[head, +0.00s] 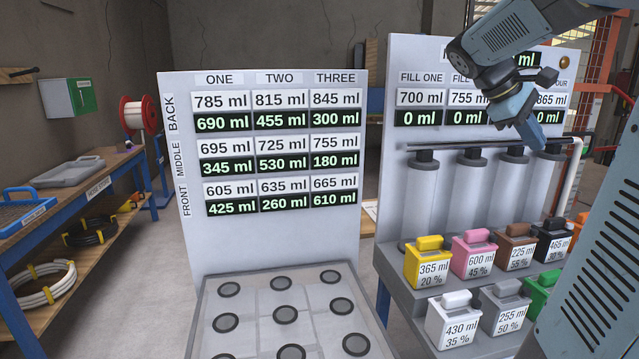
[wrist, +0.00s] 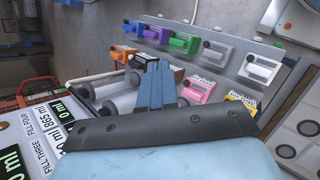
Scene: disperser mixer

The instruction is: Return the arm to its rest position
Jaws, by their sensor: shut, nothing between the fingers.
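My arm is raised at the upper right of the head view. My gripper (head: 541,143) hangs tilted downward in front of the right board, close to the tops of the rightmost clear cylinders (head: 545,185). In the wrist view my gripper's blue fingers (wrist: 158,66) are together with nothing between them. They point toward the coloured containers on the shelf beyond. I cannot tell from the pictures whether the fingers touch anything, but no contact shows.
The right station has a stepped grey shelf with coloured containers, including a yellow one (head: 428,262) and a pink one (head: 473,254). A left board (head: 270,235) stands behind a tray (head: 260,300) with round dark pads. A workbench (head: 95,195) is at the far left; floor shows between.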

